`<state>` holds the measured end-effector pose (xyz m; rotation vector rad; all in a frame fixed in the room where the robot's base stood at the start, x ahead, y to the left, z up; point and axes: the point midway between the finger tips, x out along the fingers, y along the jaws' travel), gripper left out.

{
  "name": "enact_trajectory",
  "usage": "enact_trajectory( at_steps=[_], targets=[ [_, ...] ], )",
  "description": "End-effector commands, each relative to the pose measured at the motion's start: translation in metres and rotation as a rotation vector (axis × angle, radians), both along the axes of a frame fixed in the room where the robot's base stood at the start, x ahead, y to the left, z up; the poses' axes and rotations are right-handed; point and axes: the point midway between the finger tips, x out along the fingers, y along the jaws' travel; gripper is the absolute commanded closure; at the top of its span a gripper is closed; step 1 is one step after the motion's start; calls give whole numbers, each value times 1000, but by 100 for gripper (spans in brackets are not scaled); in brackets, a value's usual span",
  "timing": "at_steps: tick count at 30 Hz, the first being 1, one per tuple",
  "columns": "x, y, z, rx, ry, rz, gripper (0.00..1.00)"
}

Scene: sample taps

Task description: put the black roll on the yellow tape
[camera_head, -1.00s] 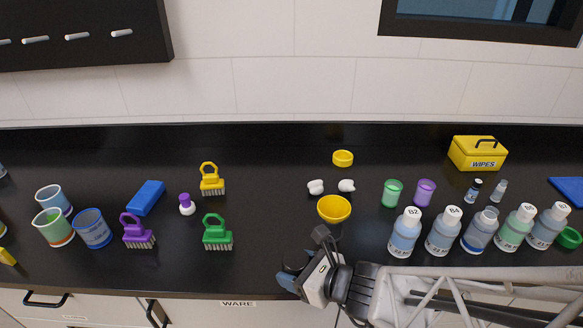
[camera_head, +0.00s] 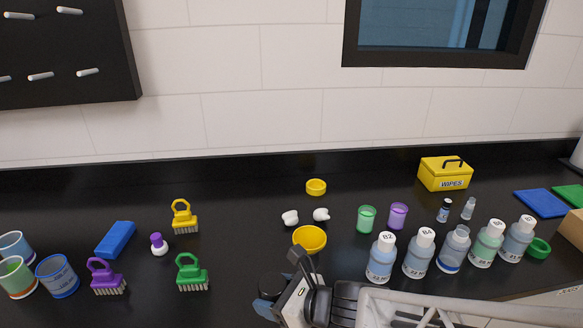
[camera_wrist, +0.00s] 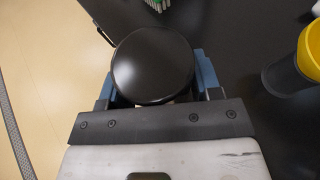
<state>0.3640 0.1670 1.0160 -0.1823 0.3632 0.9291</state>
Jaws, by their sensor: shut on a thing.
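The black roll (camera_wrist: 152,65) shows in the wrist view as a round black disc between the two blue fingers of my gripper (camera_wrist: 152,85). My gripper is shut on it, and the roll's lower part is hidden. In the head view my gripper (camera_head: 268,298) is near the front edge of the black counter, in front of and left of a yellow bowl (camera_head: 309,241). A short yellow ring (camera_head: 316,187), which looks like the yellow tape, lies farther back, behind two small white pieces. The roll is apart from it.
White pieces (camera_head: 290,218) lie between the bowl and the ring. Green (camera_head: 366,219) and purple (camera_head: 398,215) cups and several bottles (camera_head: 381,258) stand to the right. A green brush (camera_head: 191,273) is left. A yellow wipes box (camera_head: 445,175) is back right. Counter left of the ring is clear.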

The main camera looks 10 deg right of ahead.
Motion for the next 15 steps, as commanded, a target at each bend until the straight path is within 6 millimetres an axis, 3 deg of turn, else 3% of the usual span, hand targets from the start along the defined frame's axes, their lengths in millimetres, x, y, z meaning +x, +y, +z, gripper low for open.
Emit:
enact_trajectory(
  at_steps=[11, 15],
  targets=[
    [0, 0, 46, -1, -2, 0, 68],
    [11, -2, 48, -1, 1, -7, 68]
  ],
)
